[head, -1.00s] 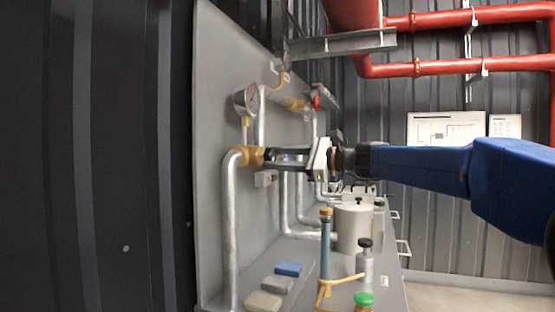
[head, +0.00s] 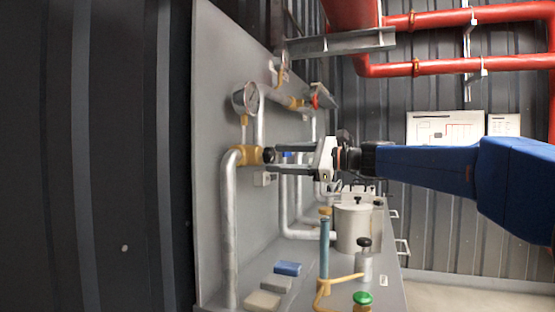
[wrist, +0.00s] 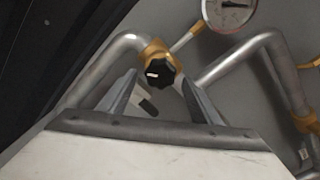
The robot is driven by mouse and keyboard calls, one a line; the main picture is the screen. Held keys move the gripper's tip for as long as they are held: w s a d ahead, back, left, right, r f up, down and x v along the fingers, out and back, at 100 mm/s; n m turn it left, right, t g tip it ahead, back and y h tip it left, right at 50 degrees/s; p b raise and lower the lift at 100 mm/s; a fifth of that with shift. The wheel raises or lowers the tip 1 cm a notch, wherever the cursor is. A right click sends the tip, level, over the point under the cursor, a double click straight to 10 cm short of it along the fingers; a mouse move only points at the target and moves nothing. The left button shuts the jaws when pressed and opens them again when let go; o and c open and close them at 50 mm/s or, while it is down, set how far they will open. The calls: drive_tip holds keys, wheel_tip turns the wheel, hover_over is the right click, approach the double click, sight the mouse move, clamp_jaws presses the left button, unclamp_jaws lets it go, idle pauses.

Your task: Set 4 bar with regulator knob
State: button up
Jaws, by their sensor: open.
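The regulator knob is a black fluted knob (wrist: 158,72) with a white mark, on a brass fitting (wrist: 152,49) between two grey pipes in the wrist view. In the head view the knob (head: 269,155) sits at the right end of the brass body (head: 250,155). My gripper (head: 278,162) is open, its two fingers pointing at the knob. In the wrist view its fingertips (wrist: 157,78) lie on either side of the knob, apart from it. A round white pressure gauge (head: 246,98) is above the regulator; its dial (wrist: 228,12) is cut off in the wrist view and its reading is too small to tell.
The grey panel (head: 212,130) stands close behind the pipes. On the shelf below are a blue block (head: 288,268), grey blocks, a blue cylinder (head: 324,250), a grey pot (head: 352,228) and bottles. Red pipes (head: 470,67) run at the upper right.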

drive_tip(key=v, duration=1.6)
drive_tip(key=s+f+n+g+h, duration=0.1)
drive_tip(key=s+f+n+h, duration=0.25)
drive_tip(key=s+f, duration=0.6)
drive_tip(key=s+f+n+h, duration=0.2)
drive_tip(key=s+f+h, duration=0.4)
drive_tip(key=f, duration=0.7)
drive_tip(key=s+d+f+n+h, duration=0.3)
drive_tip(key=s+d+f+n, duration=0.1)
drive_tip(key=s+d+f, duration=0.3)
drive_tip(key=s+d+f+n+h, duration=0.4)
drive_tip(key=s+d+f, duration=0.3)
drive_tip(key=s+f, duration=0.4)
wheel_tip(320, 180, down, 5)
drive_tip(key=shift+d+r+n, duration=0.1)
drive_tip(key=shift+d+n, duration=0.1)
drive_tip(key=shift+n, duration=0.15)
drive_tip(key=shift+a+h, duration=0.15)
drive_tip(key=shift+h, duration=0.1)
